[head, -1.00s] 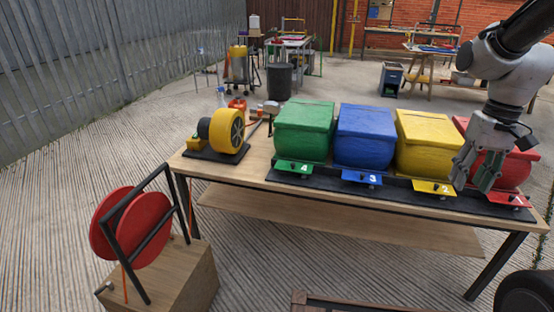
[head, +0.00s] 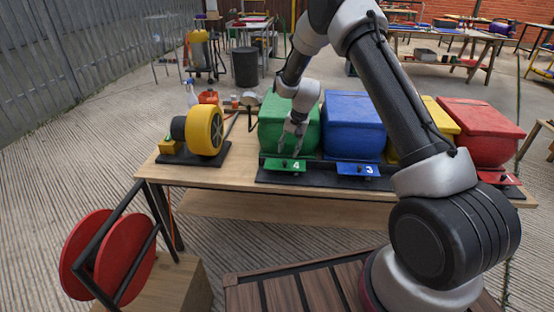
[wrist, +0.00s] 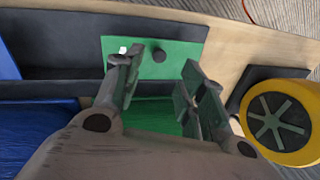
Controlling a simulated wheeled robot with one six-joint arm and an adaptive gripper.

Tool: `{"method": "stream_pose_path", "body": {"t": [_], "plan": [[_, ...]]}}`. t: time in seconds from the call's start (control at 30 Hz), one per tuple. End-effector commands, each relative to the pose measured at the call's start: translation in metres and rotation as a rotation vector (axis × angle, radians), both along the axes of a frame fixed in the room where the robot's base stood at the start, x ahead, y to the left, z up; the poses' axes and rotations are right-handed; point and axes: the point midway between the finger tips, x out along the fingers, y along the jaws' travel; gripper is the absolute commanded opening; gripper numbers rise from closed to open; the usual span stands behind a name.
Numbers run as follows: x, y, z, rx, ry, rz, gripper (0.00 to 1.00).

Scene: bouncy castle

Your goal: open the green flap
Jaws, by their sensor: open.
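The green flap (head: 272,166) is a small plate marked 4 with a dark knob, at the front foot of the green box (head: 272,112). It looks flat and level. In the wrist view the green flap (wrist: 180,47) lies beyond the fingertips, and its dark knob (wrist: 158,55) shows between them. My gripper (head: 290,151) is open and empty, just above and behind the flap, in front of the green box. In the wrist view my gripper (wrist: 158,66) has its fingers apart on either side of the knob's line; I cannot tell whether they touch the flap.
The blue box (head: 352,115) with its blue flap (head: 352,169) stands to the right, then yellow (head: 441,112) and red (head: 482,128) boxes. A yellow blower (head: 205,130) stands left of the green box. The wooden table (head: 215,180) is bare near its front left edge.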

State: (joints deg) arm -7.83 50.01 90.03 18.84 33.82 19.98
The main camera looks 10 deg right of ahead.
Motion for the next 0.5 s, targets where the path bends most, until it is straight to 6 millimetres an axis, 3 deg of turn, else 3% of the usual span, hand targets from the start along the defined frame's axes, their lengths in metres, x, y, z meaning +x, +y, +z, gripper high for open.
{"method": "stream_pose_path", "body": {"t": [0.3,0.5], "plan": [[0.003,0.010,-0.052,-0.002,0.006,0.004,0.40],[0.005,0.013,-0.065,-0.001,0.003,0.004,0.40]]}}
